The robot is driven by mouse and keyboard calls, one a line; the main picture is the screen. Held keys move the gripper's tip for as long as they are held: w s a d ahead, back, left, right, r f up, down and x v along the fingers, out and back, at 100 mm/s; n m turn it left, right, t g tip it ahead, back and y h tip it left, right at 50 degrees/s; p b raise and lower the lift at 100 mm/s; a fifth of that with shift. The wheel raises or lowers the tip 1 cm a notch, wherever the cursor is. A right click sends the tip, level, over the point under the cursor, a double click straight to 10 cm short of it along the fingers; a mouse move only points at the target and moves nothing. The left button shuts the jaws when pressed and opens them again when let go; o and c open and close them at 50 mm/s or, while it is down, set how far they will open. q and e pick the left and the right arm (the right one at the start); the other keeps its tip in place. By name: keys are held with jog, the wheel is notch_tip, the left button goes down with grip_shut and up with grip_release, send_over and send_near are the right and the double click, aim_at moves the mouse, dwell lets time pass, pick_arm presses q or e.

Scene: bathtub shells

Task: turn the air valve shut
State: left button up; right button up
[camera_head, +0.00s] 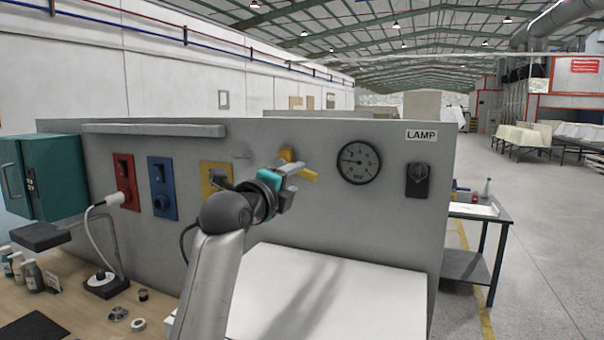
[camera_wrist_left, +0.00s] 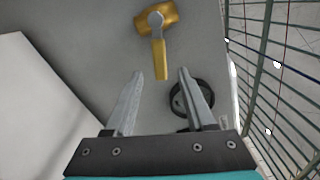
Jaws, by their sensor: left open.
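The air valve is a yellow body (camera_head: 287,155) with a yellow lever (camera_head: 308,175) on the grey panel, partly hidden behind my left gripper in the head view. My right gripper is out of view.
A round pressure gauge (camera_head: 358,163) and a black lamp switch (camera_head: 418,180) are right of the valve. Yellow (camera_head: 215,177), blue (camera_head: 162,187) and red (camera_head: 126,181) plates are to its left. A white sloping board (camera_head: 330,295) lies below.

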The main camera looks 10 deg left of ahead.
aim_at(304, 174)
pick_arm(q)
jog(key=shift+w+d+p, duration=0.2)
jog(key=shift+w+d, duration=0.05)
jog(key=shift+w, duration=1)
jog(key=shift+w+d+p, duration=0.15)
jog(key=shift+w+d, duration=0.05)
jog(key=shift+w, duration=1)
jog(key=shift+c, duration=0.2)
grip_shut()
